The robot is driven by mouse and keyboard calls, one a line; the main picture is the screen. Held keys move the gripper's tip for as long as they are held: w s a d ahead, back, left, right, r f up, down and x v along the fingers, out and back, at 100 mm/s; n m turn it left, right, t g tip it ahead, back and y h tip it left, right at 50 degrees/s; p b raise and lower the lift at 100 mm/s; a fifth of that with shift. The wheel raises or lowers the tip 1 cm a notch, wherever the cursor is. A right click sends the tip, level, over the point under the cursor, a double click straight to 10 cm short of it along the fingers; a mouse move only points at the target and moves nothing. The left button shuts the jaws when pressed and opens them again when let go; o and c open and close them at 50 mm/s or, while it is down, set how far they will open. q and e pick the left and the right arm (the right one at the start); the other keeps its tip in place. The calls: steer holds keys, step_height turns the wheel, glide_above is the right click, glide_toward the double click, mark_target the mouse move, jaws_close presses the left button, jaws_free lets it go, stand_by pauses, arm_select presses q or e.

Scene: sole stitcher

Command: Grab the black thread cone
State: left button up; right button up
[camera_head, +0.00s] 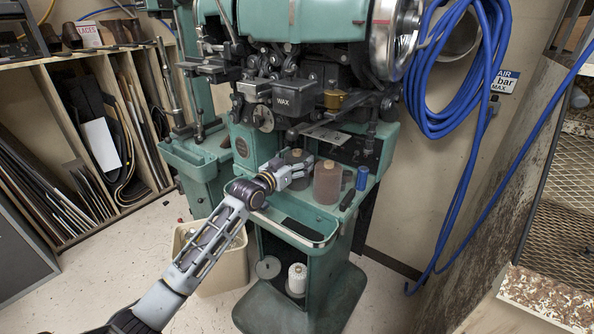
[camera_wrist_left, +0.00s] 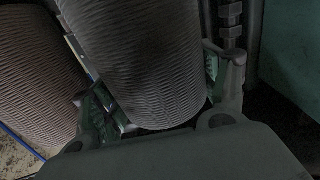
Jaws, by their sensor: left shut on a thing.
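The black thread cone (camera_head: 296,157) stands on the green tray of the stitcher, partly hidden behind my left gripper (camera_head: 300,170). In the left wrist view the dark ribbed cone (camera_wrist_left: 140,60) fills the space between the two fingers of my left gripper (camera_wrist_left: 165,98). The fingers are shut on it, one on each side. I cannot tell whether the cone is lifted off the tray. My right gripper is not in view.
A brown thread cone (camera_head: 327,183) stands just right of the gripper and also shows in the left wrist view (camera_wrist_left: 35,80). A blue spool (camera_head: 362,178) stands further right. The green stitcher (camera_head: 300,25) rises behind. A beige bin (camera_head: 226,268) is below my arm.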

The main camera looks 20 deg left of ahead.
mark_target(294, 153)
arm_select(q)
steer(key=c, duration=0.3)
steer(key=shift+r, duration=0.15)
steer(key=shift+s+a+r+p, duration=0.1)
steer(key=shift+s+r+p, duration=0.1)
steer(key=shift+r+p, duration=0.15)
steer(key=r, duration=0.2)
steer(key=r+p, duration=0.1)
steer(key=r, duration=0.1)
steer(key=s+r, duration=0.1)
steer(key=r, duration=0.1)
steer(key=shift+a+p, duration=0.2)
steer(key=shift+p, duration=0.1)
steer(key=shift+v, duration=0.8)
steer(key=p+v, duration=0.1)
steer(key=v, duration=1.6)
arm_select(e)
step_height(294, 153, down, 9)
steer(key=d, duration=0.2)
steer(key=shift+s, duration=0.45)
